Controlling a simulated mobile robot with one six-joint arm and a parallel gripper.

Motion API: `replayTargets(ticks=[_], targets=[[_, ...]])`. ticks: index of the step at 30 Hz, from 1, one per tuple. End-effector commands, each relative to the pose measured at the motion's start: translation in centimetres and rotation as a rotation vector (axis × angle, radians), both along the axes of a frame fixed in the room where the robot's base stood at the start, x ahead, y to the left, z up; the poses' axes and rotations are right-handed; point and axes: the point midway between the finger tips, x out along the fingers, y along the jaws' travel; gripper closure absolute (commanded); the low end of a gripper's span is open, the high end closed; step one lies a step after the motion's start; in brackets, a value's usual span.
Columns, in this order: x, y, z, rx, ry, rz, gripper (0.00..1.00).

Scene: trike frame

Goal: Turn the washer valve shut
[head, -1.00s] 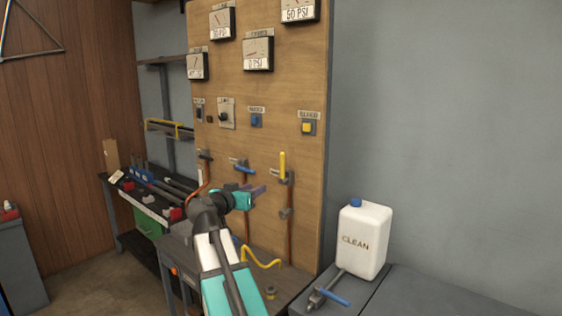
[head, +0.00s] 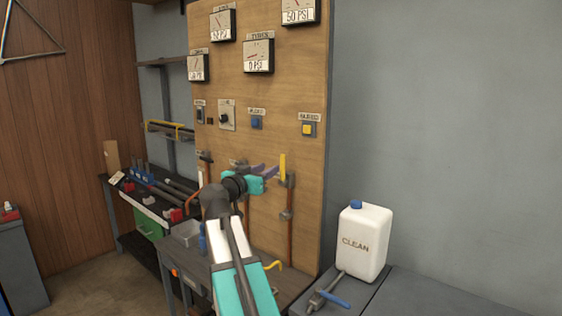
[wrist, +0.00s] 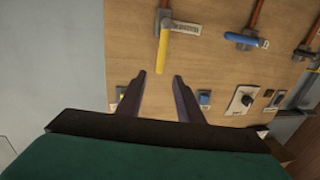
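Valves with coloured levers sit on pipes on a wooden panel; I cannot read which label says washer. The yellow lever (head: 283,167) points up, in line with its copper pipe. In the wrist view the yellow lever (wrist: 162,47) lies just beyond and between the fingertips, apart from them. My gripper (head: 269,171) is in front of the panel, just left of the yellow lever. In the wrist view my gripper (wrist: 159,76) is open and empty. A blue lever (wrist: 241,39) lies to the right there, turned across its pipe; in the head view my gripper mostly hides it.
Gauges (head: 258,55) and a yellow button (head: 307,129) are on the panel (head: 280,90) above. A bench with a yellow hose (head: 273,265) stands below. A white jug (head: 364,242) and a blue-handled tool (head: 330,298) are on the grey surface at right.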

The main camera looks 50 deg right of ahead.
Motion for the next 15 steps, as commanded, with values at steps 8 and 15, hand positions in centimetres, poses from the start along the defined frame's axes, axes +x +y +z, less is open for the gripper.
replayTargets(ticks=[8,15], targets=[[1.2,-3.8,0.2,0.002,0.001,-0.002,0.67],[2.1,-7.1,0.3,0.001,0.0,-0.002,0.67]])
